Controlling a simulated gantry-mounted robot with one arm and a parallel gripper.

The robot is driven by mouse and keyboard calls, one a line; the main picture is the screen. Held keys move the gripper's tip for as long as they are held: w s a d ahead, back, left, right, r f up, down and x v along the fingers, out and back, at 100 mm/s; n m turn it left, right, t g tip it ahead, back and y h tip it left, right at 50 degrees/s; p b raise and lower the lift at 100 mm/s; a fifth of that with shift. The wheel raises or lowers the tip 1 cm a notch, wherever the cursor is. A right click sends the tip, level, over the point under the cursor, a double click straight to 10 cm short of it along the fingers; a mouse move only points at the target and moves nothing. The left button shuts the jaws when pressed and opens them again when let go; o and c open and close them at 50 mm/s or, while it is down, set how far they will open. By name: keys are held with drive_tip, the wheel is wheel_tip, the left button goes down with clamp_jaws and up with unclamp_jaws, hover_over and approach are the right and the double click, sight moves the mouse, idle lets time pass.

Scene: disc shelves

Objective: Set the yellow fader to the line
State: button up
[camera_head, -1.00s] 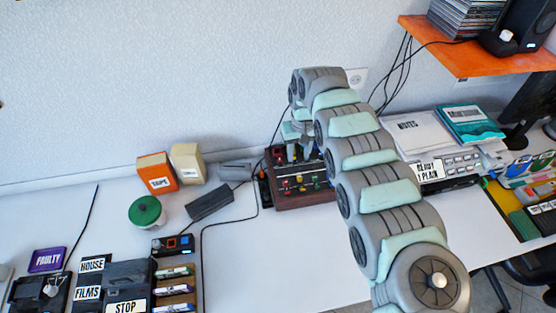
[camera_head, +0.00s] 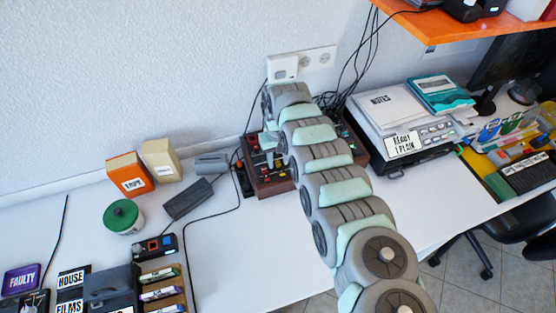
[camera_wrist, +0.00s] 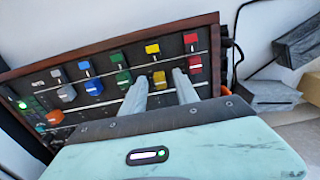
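The fader panel (camera_head: 271,188) is a dark box with a reddish-brown frame on the table by the wall. In the wrist view the panel (camera_wrist: 108,50) shows a row of grey, blue, green, yellow and red fader caps, with same-coloured blocks above. The yellow fader (camera_wrist: 159,79) sits between the two fingers of my gripper (camera_wrist: 159,76). The fingers are apart, with gaps seeming to show on both sides of the cap. A pale line (camera_wrist: 105,102) crosses the panel near the caps. In the head view my arm hides much of the panel.
An orange knob (camera_wrist: 54,117) is at the panel's left end. A red fader (camera_wrist: 195,62) lies just right of the fingers, a green one (camera_wrist: 124,79) just left. A dark adapter (camera_head: 187,199) and cables lie left of the panel; a grey device (camera_head: 405,125) stands right.

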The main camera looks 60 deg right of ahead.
clamp_jaws()
idle(0.3)
idle(1.1)
